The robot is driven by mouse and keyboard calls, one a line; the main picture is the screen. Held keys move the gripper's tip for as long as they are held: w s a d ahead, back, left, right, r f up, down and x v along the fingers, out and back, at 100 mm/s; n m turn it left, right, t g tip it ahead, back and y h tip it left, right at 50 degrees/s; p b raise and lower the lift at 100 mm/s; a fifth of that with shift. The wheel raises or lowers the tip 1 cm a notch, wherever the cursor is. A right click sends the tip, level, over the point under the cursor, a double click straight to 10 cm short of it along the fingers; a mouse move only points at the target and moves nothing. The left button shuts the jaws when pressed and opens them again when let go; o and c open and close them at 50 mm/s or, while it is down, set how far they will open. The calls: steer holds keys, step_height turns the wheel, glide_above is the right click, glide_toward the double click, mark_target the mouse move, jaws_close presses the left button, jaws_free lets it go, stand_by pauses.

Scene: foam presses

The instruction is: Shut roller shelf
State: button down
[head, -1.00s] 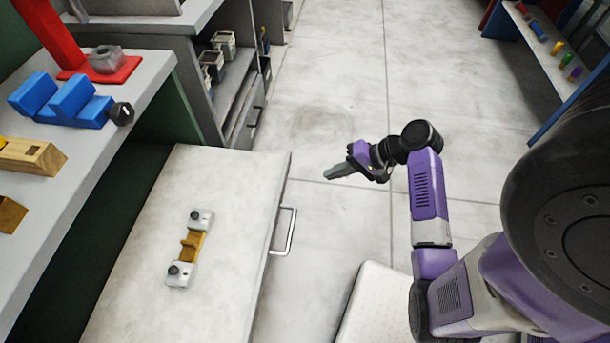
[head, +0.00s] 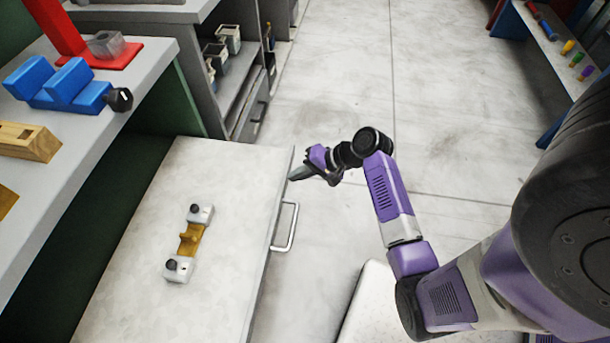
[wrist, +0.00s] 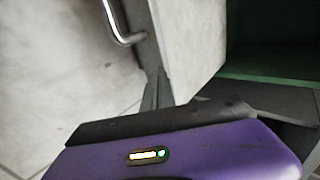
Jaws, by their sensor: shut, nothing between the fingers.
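The roller shelf (head: 235,170) is a pale grey board pulled out from under the workbench at the left. A metal bar handle (head: 286,228) is on its right front edge; the handle also shows at the top of the wrist view (wrist: 118,22). A small fixture with a yellow-brown middle and white ends (head: 190,240) lies on the shelf. My gripper (head: 292,176) is shut and empty, at the shelf's front edge near its far corner, beyond the handle. In the wrist view the fingertips (wrist: 157,88) are close to that edge; I cannot tell whether they touch.
The workbench (head: 85,150) at the left carries a blue vise (head: 62,85), a red stand (head: 110,58) and wooden blocks (head: 30,140). A grey cabinet with bins (head: 228,70) stands beyond the shelf. Open floor (head: 340,70) lies ahead; another shelf unit (head: 545,50) is at the right.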

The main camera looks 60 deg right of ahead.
stand_by(0.3)
steer(key=w+a, duration=0.2)
steer(key=w, duration=0.7)
steer(key=w+a, duration=0.3)
steer(key=w, duration=0.6)
steer(key=w+a, duration=0.2)
steer(key=w, duration=0.7)
steer(key=shift+w+a, duration=0.15)
steer(key=shift+w, duration=0.1)
steer(key=shift+w+a, duration=0.2)
steer(key=shift+w, duration=0.45)
